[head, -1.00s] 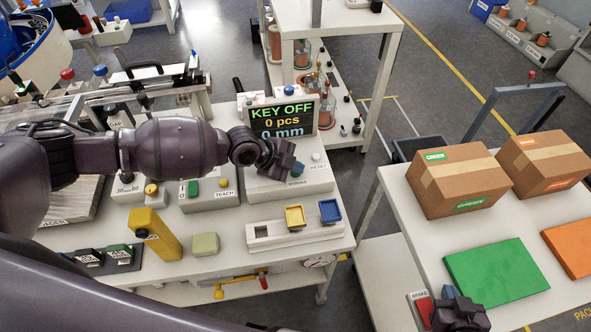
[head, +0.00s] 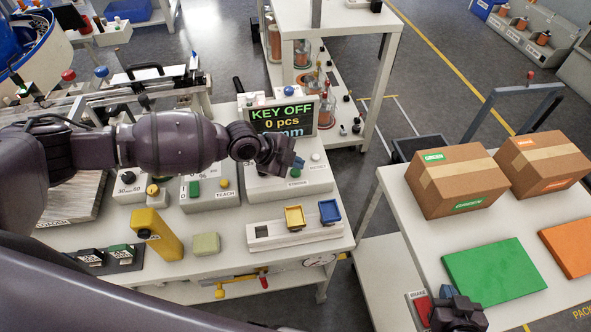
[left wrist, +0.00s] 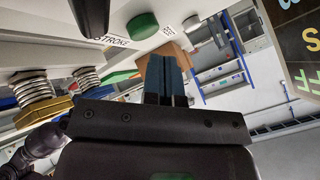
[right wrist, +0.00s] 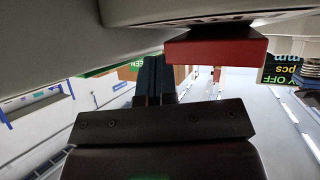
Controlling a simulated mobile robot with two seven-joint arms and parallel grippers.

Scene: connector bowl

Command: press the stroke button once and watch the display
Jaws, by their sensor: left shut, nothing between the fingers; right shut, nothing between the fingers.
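The display (head: 283,118) on the control panel reads "KEY OFF" and "0 pcs". Its bottom line is partly hidden by my left arm, with "mm" visible. The stroke button (left wrist: 143,26) is a round green button by the "STROKE" label in the left wrist view. In the head view it is mostly hidden by my left gripper (head: 294,164), which is over that box. My left gripper is shut and empty. Its fingertips (left wrist: 165,62) show beside the button, apart from it in the picture. My right gripper (head: 456,300) is shut and empty, by the red brake block (right wrist: 215,48).
A white RESET button (head: 315,157) sits close right of my left gripper. The teach box (head: 210,188), a yellow post (head: 157,236) and a white holder with yellow and blue trays (head: 293,232) stand on the bench. Cartons (head: 455,180) stand on the right table.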

